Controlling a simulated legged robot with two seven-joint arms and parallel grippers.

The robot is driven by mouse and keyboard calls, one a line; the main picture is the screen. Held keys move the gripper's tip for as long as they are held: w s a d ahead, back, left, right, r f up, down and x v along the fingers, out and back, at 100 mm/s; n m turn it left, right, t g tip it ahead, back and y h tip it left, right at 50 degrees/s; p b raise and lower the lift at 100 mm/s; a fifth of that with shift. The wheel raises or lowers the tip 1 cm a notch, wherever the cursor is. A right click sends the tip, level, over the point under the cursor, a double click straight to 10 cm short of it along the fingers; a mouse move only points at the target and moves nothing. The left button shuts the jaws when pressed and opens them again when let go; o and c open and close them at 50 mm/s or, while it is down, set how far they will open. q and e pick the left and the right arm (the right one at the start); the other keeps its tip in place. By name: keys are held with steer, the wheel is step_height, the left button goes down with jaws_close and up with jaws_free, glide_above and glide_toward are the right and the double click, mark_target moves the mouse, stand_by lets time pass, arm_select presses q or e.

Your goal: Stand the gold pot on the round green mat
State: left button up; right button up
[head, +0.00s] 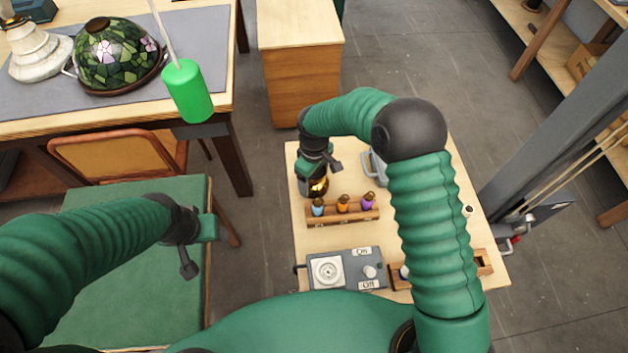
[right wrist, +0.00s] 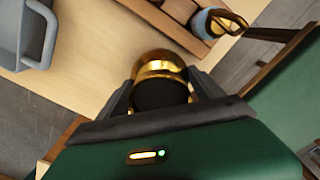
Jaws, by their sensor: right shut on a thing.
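The gold pot (head: 319,187) is shiny and rounded, at the left part of the small wooden table, just behind the rack of bottles. My right gripper (head: 312,174) is shut on it from above. In the right wrist view the gold pot (right wrist: 159,66) sits between the two dark fingers of my right gripper (right wrist: 162,92), with a black round top facing the camera. I cannot tell whether the pot touches the table. My left gripper (head: 196,250) hangs empty over the green seat; its finger gap is unclear. I see no round green mat in either view.
A wooden rack (head: 342,213) holds several small bottles close to the pot. A grey switch box (head: 345,268) stands at the table's front. A grey tray (head: 375,165) lies partly behind my right arm. A stained-glass lampshade (head: 118,55) is on the desk; a green cylinder (head: 188,90) hangs nearby.

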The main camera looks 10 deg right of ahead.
steer(key=shift+w, duration=0.1)
steer(key=c, duration=0.9)
